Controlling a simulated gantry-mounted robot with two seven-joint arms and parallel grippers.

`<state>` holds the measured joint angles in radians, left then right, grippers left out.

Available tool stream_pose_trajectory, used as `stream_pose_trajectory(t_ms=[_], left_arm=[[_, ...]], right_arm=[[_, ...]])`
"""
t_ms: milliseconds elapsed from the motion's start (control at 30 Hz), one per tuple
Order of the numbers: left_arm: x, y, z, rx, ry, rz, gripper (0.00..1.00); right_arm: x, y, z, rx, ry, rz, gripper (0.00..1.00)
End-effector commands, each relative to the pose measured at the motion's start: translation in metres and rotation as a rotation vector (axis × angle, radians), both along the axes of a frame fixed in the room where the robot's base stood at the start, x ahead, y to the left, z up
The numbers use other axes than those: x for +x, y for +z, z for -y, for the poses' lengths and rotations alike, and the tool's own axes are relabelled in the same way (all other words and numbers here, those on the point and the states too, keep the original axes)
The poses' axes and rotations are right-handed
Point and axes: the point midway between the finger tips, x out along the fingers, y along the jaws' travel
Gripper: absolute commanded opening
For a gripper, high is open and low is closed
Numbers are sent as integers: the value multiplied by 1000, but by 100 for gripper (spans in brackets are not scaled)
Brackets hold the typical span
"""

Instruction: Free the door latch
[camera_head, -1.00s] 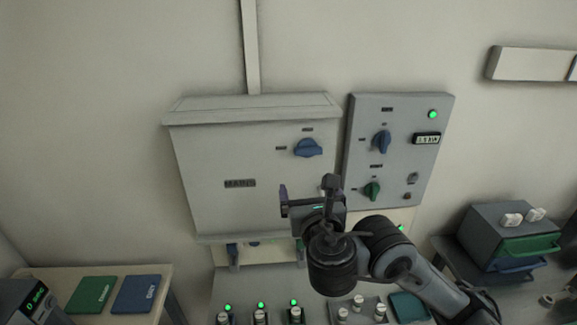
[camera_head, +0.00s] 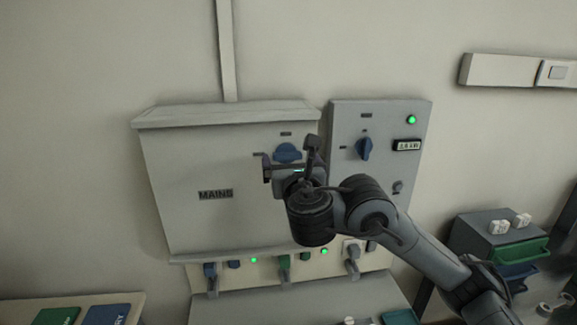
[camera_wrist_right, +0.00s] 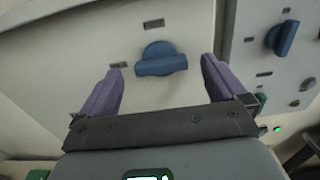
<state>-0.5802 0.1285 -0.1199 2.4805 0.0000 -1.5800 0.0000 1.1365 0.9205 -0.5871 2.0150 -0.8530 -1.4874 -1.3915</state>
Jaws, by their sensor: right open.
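A grey cabinet marked MAINS (camera_head: 190,220) hangs on the wall. The door latch seems to be the blue knob (camera_head: 287,152) at its upper right; the knob also shows in the right wrist view (camera_wrist_right: 161,59), its grip bar lying roughly level. My right gripper (camera_head: 288,158) is in front of the cabinet, just below the knob in the head view. In the right wrist view its two purple fingers (camera_wrist_right: 160,72) are open, one to each side of the knob, with nothing between them at their depth that I can tell is touched. My left gripper is not in view.
A grey control panel (camera_head: 345,190) with a blue knob (camera_head: 364,149) and a green lamp stands close on the right. Below the cabinet is a strip of plugs and sockets (camera_head: 240,278). A drawer unit (camera_head: 475,235) stands at the right.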

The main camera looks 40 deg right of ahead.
Motion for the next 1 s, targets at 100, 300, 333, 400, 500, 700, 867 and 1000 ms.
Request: stream_pose_trajectory(t_ms=[100,300,333,400,500,700,867,1000], left_arm=[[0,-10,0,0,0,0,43],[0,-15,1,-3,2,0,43],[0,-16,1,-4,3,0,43],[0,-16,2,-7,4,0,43],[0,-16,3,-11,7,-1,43],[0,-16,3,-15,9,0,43],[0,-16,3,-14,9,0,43],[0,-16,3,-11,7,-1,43]], right_arm=[[10,-2,6,0,-1,0,98],[20,-1,12,1,-1,1,98],[21,-1,12,1,-1,1,98],[23,0,13,1,0,1,98],[24,0,14,0,0,0,98],[24,0,14,1,0,-1,98],[24,0,14,0,0,0,81],[24,0,14,0,0,0,60]])
